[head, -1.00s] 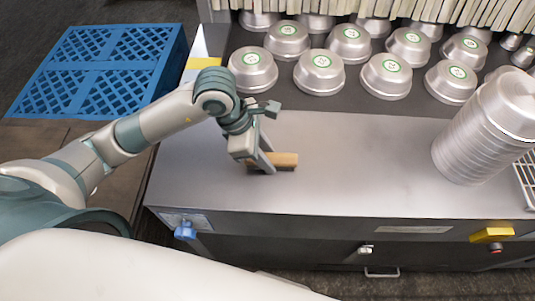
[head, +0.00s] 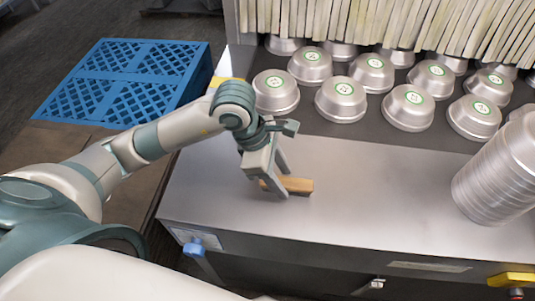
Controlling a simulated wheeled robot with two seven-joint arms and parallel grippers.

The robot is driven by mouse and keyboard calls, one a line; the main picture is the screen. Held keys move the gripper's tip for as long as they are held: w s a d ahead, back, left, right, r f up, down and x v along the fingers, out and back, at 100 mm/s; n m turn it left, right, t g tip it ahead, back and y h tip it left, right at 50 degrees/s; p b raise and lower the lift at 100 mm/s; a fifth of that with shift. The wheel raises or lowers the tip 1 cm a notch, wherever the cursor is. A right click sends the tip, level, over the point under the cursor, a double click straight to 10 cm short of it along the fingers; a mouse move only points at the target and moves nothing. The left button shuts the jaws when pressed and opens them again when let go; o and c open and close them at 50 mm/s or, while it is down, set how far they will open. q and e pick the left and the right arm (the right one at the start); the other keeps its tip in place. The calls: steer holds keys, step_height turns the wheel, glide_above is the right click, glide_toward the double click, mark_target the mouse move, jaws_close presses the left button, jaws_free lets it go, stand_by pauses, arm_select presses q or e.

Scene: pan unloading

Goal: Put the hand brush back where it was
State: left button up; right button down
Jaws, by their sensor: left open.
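The hand brush (head: 297,185), with a tan wooden body, lies on the metal counter (head: 360,190) near its left end. My left gripper (head: 268,192) is at the brush's left end, pointing down, with its open fingers around or beside that end. I cannot tell whether the fingers touch it. Part of the brush is hidden behind a finger. My right gripper is not in view.
Several upturned metal pans (head: 341,100) stand in rows at the back, before a strip curtain (head: 400,22). A stack of pans (head: 497,178) stands at the right. A blue pallet (head: 125,82) is at the left. The counter around the brush is clear.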

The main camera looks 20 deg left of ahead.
arm_select(q)
steer(key=b+v, duration=0.2)
steer(key=v, duration=0.8)
steer(key=shift+r+b, duration=0.2)
steer(key=shift+b, duration=0.1)
